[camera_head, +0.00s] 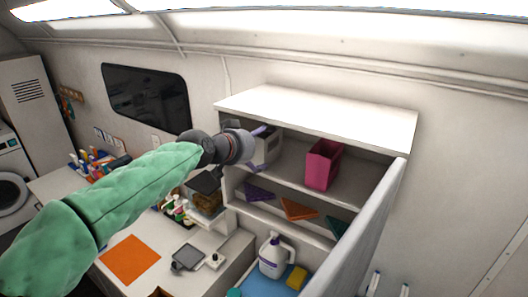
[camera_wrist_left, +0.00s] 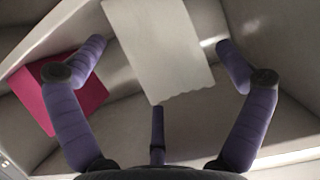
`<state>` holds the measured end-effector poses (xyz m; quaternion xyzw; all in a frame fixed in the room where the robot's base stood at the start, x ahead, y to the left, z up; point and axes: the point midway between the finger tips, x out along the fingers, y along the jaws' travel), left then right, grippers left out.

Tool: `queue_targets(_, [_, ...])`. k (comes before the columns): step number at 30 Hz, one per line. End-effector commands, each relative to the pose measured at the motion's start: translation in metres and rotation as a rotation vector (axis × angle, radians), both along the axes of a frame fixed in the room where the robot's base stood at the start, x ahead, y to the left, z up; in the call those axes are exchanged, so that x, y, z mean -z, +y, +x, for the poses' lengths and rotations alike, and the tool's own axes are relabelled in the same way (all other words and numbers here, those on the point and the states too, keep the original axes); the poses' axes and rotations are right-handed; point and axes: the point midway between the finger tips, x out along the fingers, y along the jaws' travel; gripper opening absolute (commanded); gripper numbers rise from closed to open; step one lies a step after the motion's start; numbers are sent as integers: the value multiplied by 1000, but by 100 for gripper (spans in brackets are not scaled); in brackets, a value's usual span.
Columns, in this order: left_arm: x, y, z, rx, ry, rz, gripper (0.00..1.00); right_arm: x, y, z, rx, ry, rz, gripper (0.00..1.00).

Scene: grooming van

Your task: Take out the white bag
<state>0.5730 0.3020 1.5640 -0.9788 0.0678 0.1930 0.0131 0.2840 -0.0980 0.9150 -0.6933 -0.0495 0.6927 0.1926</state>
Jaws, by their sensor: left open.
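The white bag (camera_head: 269,148) stands on the upper shelf of the open wall cabinet, at its left end. My left gripper (camera_head: 258,149) is at the cabinet's left front, right at the bag, and hides part of it. In the left wrist view the white bag (camera_wrist_left: 158,45) lies ahead, between the spread purple fingers of my open left gripper (camera_wrist_left: 161,48). I cannot tell whether a finger touches it. My right gripper is in neither view.
A pink bin (camera_head: 323,164) stands right of the bag on the same shelf and shows beside a finger in the wrist view (camera_wrist_left: 88,100). The cabinet door (camera_head: 365,235) hangs open at right. Below are coloured triangular pieces (camera_head: 297,209) and a white jug (camera_head: 275,260).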

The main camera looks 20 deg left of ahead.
Motion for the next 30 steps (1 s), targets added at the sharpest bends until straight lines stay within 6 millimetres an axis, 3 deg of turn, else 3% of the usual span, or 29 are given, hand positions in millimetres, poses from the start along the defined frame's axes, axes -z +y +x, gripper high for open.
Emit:
queue_targets(6, [10,-4,24,1,3,0,100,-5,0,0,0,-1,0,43])
queue_targets(14, [11,-4,27,0,0,1,100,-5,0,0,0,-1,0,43])
queue_targets(15, [11,-4,27,0,1,0,97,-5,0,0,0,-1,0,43])
queue_targets(20, [12,-4,26,0,1,0,52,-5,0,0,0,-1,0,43])
queue_targets(30, [11,-4,26,1,2,0,49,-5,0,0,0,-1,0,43])
